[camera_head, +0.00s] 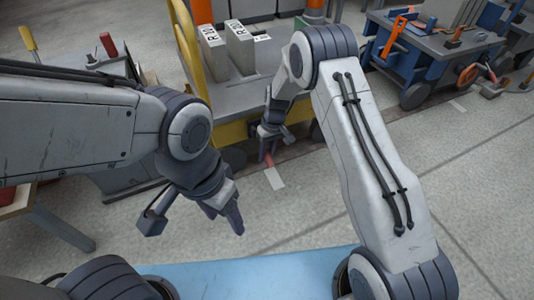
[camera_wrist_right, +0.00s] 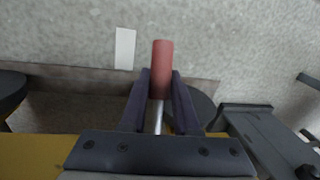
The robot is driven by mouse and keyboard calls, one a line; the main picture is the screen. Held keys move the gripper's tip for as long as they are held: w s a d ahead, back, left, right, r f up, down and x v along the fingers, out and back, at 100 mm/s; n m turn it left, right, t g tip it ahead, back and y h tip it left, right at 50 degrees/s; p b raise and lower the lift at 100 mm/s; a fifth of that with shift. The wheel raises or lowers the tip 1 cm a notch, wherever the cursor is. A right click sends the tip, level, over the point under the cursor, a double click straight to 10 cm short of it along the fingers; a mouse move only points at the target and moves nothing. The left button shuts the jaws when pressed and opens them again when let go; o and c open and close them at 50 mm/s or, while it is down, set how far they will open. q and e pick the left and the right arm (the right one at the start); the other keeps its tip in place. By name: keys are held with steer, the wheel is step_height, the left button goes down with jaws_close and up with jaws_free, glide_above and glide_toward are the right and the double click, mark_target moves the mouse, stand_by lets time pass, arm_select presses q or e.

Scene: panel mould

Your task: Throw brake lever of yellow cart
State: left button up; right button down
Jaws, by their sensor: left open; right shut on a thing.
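The yellow cart (camera_head: 232,134) stands at the upper middle of the head view, with a yellow tube handle and a grey deck. Its brake lever has a red grip on a metal rod; the grip (camera_wrist_right: 162,58) shows clearly in the right wrist view. My right gripper (camera_wrist_right: 160,82) has its two fingers closed on either side of the red grip's lower part. In the head view the right gripper (camera_head: 270,140) is at the cart's near side, partly covering the lever. My left gripper (camera_head: 194,219) is open and empty, above the floor in front of the cart.
Two grey-white blocks (camera_head: 240,48) marked with letters stand on the cart's deck. A blue cart (camera_head: 400,50) with an orange handle is at the upper right. A light blue surface (camera_head: 255,275) lies at the bottom. The floor between is clear.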

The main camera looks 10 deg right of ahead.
mark_target(268, 155)
stand_by(0.5)
steer(key=r+p, duration=0.1)
steer(key=p, duration=0.1)
steer(key=g+p, duration=0.1)
steer(key=p, duration=0.1)
steer(key=shift+s+d+r, duration=0.1)
steer(key=shift+s+r, duration=0.05)
steer(key=shift+r, duration=0.2)
steer(key=shift+s+r+g+h+p, duration=0.15)
steer(key=shift+r+g+h+p, duration=0.1)
steer(key=shift+g+h+p, duration=0.4)
steer(key=shift+r+g, duration=0.25)
steer(key=shift+g, duration=0.6)
steer(key=shift+s+r+g+b, duration=0.1)
steer(key=shift+g+b, duration=0.2)
steer(key=shift+b, duration=0.05)
steer(key=shift+s+d+r+m+g+b, duration=0.1)
steer(key=shift+r+m+g+b, duration=0.25)
steer(key=shift+r, duration=0.2)
steer(key=c, duration=0.7)
jaws_free()
